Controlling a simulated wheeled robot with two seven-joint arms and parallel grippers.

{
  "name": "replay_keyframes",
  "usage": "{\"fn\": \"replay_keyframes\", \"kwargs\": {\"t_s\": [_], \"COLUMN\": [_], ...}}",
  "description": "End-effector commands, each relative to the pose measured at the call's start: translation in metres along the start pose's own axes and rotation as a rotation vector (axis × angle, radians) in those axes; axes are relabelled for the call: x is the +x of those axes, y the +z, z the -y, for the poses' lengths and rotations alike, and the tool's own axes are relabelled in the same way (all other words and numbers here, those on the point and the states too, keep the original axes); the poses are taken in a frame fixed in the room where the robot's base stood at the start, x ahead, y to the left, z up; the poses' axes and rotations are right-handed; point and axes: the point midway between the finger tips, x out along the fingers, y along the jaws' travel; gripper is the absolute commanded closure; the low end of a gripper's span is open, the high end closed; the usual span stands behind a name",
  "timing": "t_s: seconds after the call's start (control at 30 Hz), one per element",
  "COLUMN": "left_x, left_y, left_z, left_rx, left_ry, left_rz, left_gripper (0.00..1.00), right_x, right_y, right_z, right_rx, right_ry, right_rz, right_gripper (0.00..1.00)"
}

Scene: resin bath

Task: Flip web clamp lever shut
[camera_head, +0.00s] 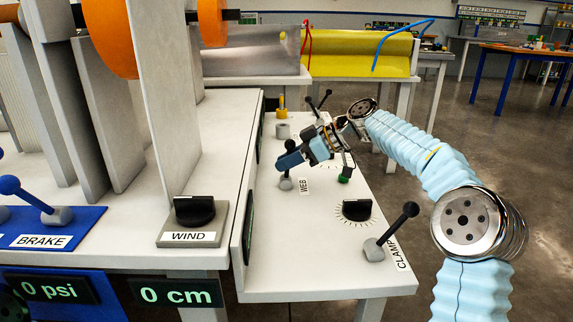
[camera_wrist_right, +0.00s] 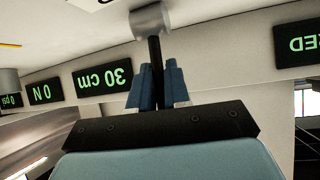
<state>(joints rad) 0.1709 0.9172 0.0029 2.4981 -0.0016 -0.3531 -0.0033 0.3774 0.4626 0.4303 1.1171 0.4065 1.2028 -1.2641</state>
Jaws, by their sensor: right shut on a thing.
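A lever with a grey base (camera_head: 286,183) stands on the white panel beside the label "WEB" (camera_head: 305,186). My right gripper (camera_head: 288,160) is shut around its upper part. In the right wrist view the dark lever shaft (camera_wrist_right: 155,60) runs from the grey base (camera_wrist_right: 152,18) to between the two blue fingers of my right gripper (camera_wrist_right: 160,88). Another black-knobbed lever (camera_head: 391,229) leans right beside the label "CLAMP" (camera_head: 398,254). My left gripper is not in view.
A black dial (camera_head: 357,210) and a green button (camera_head: 344,179) sit on the panel near my right gripper. More small levers (camera_head: 318,104) stand at the far end. Displays on the panel side include "30 cm" (camera_wrist_right: 102,81). A blue brake lever (camera_head: 30,197) is at left.

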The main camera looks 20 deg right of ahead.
Motion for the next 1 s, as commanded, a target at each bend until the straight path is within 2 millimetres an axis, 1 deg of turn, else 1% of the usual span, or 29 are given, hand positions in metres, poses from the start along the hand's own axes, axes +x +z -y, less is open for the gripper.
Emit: {"fn": "replay_keyframes", "kwargs": {"t_s": [0.23,0.27,0.3,0.4,0.67,0.77,0.87,0.97,1.0], "left_x": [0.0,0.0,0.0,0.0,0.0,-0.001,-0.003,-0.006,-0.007], "left_y": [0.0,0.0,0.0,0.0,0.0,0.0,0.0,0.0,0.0], "left_z": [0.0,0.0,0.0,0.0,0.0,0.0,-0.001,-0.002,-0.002], "left_rx": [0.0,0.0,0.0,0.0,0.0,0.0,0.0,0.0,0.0], "left_ry": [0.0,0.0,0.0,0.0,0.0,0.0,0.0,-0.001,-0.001], "left_rz": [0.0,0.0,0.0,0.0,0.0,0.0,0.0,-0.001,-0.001], "left_gripper": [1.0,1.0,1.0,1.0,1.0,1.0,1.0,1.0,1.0], "right_x": [0.0,0.0,0.0,0.0,0.0,-0.006,-0.021,-0.044,-0.055], "right_y": [0.001,0.001,0.001,0.001,0.0,0.0,-0.001,-0.001,-0.001], "right_z": [0.0,0.0,0.0,0.0,0.0,-0.001,-0.001,-0.001,-0.001], "right_rx": [0.001,0.001,0.001,0.001,0.001,0.001,0.001,0.002,0.002], "right_ry": [0.0,0.0,0.0,0.0,0.0,0.002,0.004,0.005,0.005], "right_rz": [0.002,0.002,0.002,0.002,0.002,0.001,0.001,0.0,0.001], "right_gripper": [1.0,0.82,0.76,0.62,0.62,0.62,0.62,0.62,0.62]}}
